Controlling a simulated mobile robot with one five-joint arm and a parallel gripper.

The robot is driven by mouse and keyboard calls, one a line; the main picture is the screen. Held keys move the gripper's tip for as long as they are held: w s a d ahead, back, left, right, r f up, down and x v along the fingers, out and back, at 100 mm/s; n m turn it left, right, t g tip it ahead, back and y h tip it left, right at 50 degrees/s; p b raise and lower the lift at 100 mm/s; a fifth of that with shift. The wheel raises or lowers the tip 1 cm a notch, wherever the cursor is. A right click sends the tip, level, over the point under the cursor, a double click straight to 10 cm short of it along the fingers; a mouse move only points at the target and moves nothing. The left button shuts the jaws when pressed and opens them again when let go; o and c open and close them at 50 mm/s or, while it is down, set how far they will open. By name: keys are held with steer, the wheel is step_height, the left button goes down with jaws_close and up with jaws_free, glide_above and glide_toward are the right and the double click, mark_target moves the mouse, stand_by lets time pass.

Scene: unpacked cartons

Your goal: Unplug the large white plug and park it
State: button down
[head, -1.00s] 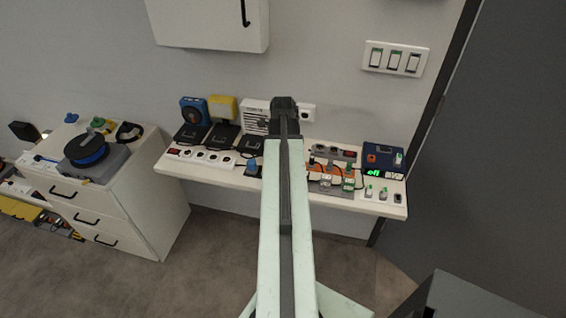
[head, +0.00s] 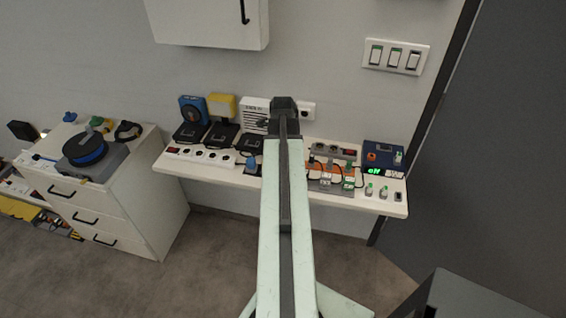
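My gripper (head: 284,104) is at the far end of my pale green arm, in front of the wall above the shelf. I see it from behind, so its fingers are hidden and I cannot tell if it is open or holds anything. White plug-like pieces (head: 326,180) sit on a grey strip (head: 318,188) right of my arm. I cannot tell which is the large white plug. A white socket strip (head: 204,157) lies left of my arm. A white wall socket (head: 307,111) shows just right of my gripper. My arm hides the shelf's middle.
The white shelf (head: 225,177) also holds black adapters (head: 222,134), a blue plug (head: 253,164), orange cables, and a dark blue box (head: 383,155) with a green display. A drawer cabinet (head: 130,205) with a blue reel stands left. A cupboard (head: 207,25) hangs above. The floor below is clear.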

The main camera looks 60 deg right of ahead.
steer(key=shift+f+b, duration=0.3)
stand_by(0.5)
steer(key=c, duration=1)
jaws_free()
step_height(320, 180, up, 8)
steer(key=p, duration=0.8)
steer(key=shift+r, duration=0.1)
